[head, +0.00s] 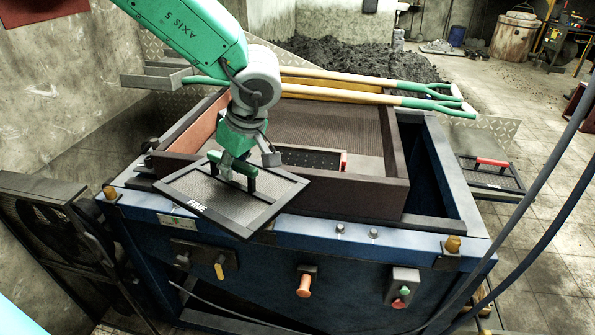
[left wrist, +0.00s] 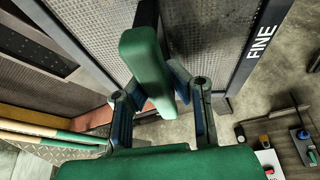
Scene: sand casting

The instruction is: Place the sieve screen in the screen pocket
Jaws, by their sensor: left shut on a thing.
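The sieve screen (head: 275,191) is a dark mesh panel in a black frame, marked FINE, with a green handle (head: 247,180). My left gripper (head: 232,168) is shut on that handle. It holds the screen tilted over the front left edge of the wooden sieve box (head: 392,195); I cannot tell whether they touch. The screen also shows in the left wrist view (left wrist: 228,42), with my left gripper (left wrist: 160,88) in front. The open box has a mesh floor (head: 345,125), partly hidden by the screen and arm. I cannot clearly make out the pocket. My right gripper is not in view.
A dark perforated panel with a red handle (head: 312,159) shows inside the box. Another red-handled screen (head: 490,172) lies to the right. Shovels (head: 390,98) lie across the back. The blue machine's front (head: 340,265) carries knobs and buttons.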

